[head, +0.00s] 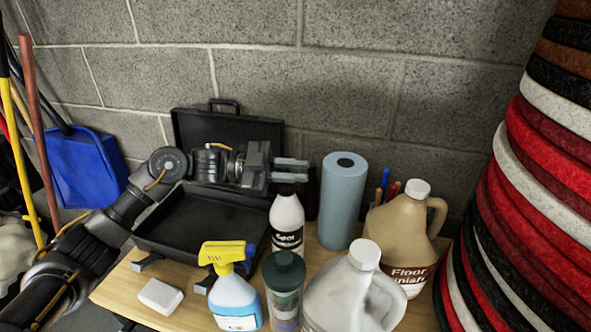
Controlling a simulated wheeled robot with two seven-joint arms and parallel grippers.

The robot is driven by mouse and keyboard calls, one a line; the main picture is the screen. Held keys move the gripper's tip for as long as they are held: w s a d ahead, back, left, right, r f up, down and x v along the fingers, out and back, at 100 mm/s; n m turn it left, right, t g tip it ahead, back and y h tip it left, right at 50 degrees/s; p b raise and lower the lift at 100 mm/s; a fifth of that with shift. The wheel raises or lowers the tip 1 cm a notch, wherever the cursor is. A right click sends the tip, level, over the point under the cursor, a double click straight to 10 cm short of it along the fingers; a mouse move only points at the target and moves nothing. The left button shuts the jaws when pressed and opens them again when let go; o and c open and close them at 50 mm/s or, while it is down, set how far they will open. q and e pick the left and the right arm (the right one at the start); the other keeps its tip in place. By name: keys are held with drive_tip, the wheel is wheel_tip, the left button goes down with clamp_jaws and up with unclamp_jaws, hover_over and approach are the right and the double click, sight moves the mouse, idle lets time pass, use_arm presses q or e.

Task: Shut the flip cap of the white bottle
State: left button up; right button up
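The white bottle (287,222) stands upright on the wooden table, with a black label band and a dark top (286,188). Whether its flip cap is up or down is too small and dark to tell. My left gripper (291,170) reaches in from the left, just above and behind the bottle's top in the picture. Its two grey fingers point right, with a gap between them and nothing visible in it. I cannot tell whether the lower finger touches the cap. My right gripper is not in view.
A spray bottle (233,295), a green-capped bottle (284,285), a white jug (350,295), a blue roll (342,205) and a beige jug (402,235) crowd the white bottle. Stacked pads (540,190) rise at right.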

use_arm(q)
clamp_jaws()
drive_tip(key=m+b, duration=0.1)
drive_tip(key=b, duration=0.2)
drive_tip(key=s+f+m+b, duration=0.1)
drive_tip(key=m+b, duration=0.2)
drive_tip(key=b, duration=0.2)
drive_tip(key=shift+s+f+m+b, duration=0.15)
drive_tip(key=shift+f+m+b, duration=0.2)
drive_tip(key=shift+f+m, duration=0.05)
drive_tip(key=shift+s+r+m+b, duration=0.1)
drive_tip(key=shift+m+b, duration=0.3)
drive_tip(key=shift+b, duration=0.05)
drive_tip(key=shift+r, duration=0.1)
drive_tip(key=shift+o, duration=1.5)
unclamp_jaws()
drive_tip(key=shift+s, duration=0.1)
